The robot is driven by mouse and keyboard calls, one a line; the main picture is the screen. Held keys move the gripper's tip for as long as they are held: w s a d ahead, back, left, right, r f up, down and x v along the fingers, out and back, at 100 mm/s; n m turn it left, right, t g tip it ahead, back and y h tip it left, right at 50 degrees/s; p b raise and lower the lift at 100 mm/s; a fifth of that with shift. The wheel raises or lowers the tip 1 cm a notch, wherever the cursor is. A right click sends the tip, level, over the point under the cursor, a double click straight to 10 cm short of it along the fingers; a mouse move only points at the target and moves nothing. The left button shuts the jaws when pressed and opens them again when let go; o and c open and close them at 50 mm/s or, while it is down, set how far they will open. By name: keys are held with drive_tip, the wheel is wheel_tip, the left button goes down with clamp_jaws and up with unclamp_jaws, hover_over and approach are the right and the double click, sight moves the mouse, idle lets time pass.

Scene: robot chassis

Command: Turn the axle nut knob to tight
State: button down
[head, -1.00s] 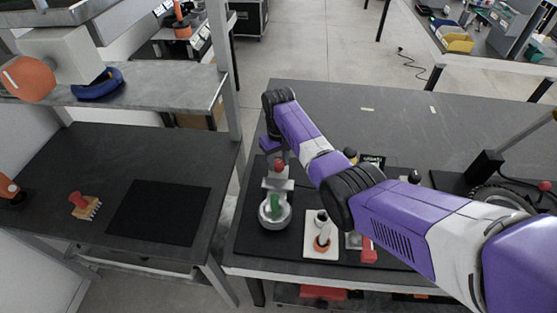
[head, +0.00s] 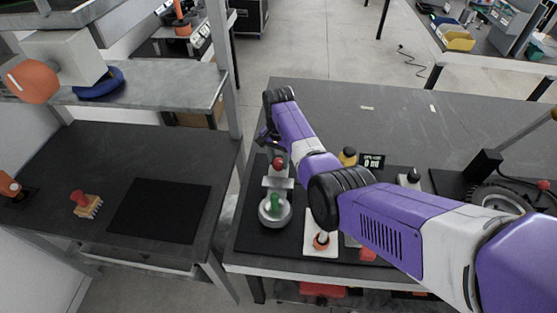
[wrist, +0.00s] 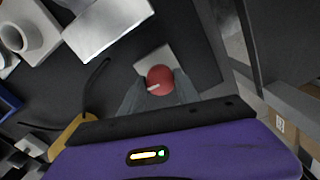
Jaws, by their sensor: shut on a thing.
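The axle nut knob is a round red knob (head: 279,163) on a pale stand at the left end of the right-hand table. In the wrist view the red knob (wrist: 160,80) has a short white pointer line, aimed to the left, and a pale square block beneath it. My gripper (wrist: 160,90) has its grey fingers on either side of the knob, shut on it. In the head view my gripper (head: 270,145) reaches the knob from behind, and its fingertips are hard to make out. I cannot read any tight mark.
A green knob on a silver round base (head: 265,219) stands just in front. The back of the table is clear.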

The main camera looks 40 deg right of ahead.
sight(278, 161)
drive_tip(key=shift+w+m, duration=0.1)
drive_tip(key=shift+m, duration=2.2)
drive_tip(key=shift+r, duration=0.1)
drive_tip(key=c, duration=0.9)
unclamp_jaws()
wheel_tip(278, 161, up, 8)
drive_tip(key=shift+f+b, duration=0.15)
drive_tip(key=shift+b, duration=0.35)
